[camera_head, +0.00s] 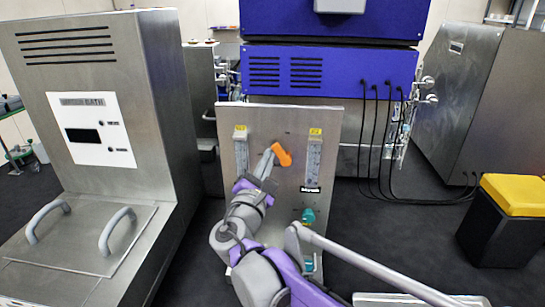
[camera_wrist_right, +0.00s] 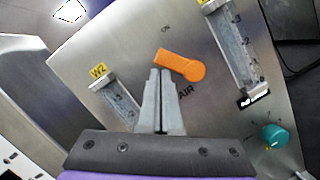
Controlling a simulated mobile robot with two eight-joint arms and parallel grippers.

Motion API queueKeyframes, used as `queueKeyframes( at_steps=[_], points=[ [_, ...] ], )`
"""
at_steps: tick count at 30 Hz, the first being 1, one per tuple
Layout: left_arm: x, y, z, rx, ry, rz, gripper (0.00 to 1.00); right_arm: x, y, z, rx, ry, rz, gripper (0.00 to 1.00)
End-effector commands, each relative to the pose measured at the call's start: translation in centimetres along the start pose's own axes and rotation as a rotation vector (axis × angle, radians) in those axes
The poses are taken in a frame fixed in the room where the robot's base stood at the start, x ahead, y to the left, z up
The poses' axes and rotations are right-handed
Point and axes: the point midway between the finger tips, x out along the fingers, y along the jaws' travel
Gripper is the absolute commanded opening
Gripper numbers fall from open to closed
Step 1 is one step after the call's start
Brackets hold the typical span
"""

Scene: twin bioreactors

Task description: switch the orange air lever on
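The orange air lever (camera_head: 282,155) is on the upright steel panel (camera_head: 290,118), between two vertical flow gauges. In the right wrist view the lever (camera_wrist_right: 182,65) lies at a slant, its round hub at the lower right and its narrow end at the upper left. The word AIR is printed below the hub and ON above the lever. My right gripper (camera_head: 268,158) is in front of the panel, at the lever's left side in the head view. Its fingers (camera_wrist_right: 159,72) are together with nothing between them, tips close to the lever's narrow end; contact cannot be told. My left gripper is not in view.
Flow gauges (camera_head: 314,160) (camera_head: 241,152) flank the lever. A teal knob (camera_wrist_right: 275,135) is lower on the panel. A steel water bath (camera_head: 95,130) stands at left, a blue unit (camera_head: 330,70) with black cables behind, and a yellow-lidded bin (camera_head: 515,195) at right.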

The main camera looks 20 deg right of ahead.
Motion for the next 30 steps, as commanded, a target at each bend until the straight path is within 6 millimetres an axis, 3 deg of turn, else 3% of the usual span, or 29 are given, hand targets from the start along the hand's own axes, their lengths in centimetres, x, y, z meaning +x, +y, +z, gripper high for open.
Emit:
queueKeyframes(
  at_steps=[6, 17, 30],
  points=[
    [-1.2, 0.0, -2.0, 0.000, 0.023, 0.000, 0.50, 0.3, 0.7, 1.1, 0.015, -0.002, -0.001, 0.00],
    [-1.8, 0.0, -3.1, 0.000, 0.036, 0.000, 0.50, 0.5, 0.6, 2.0, 0.540, 0.000, -0.134, 0.00],
    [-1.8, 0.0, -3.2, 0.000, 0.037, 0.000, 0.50, 0.6, 0.4, 2.5, 0.525, 0.000, -0.131, 0.00]
  ],
)
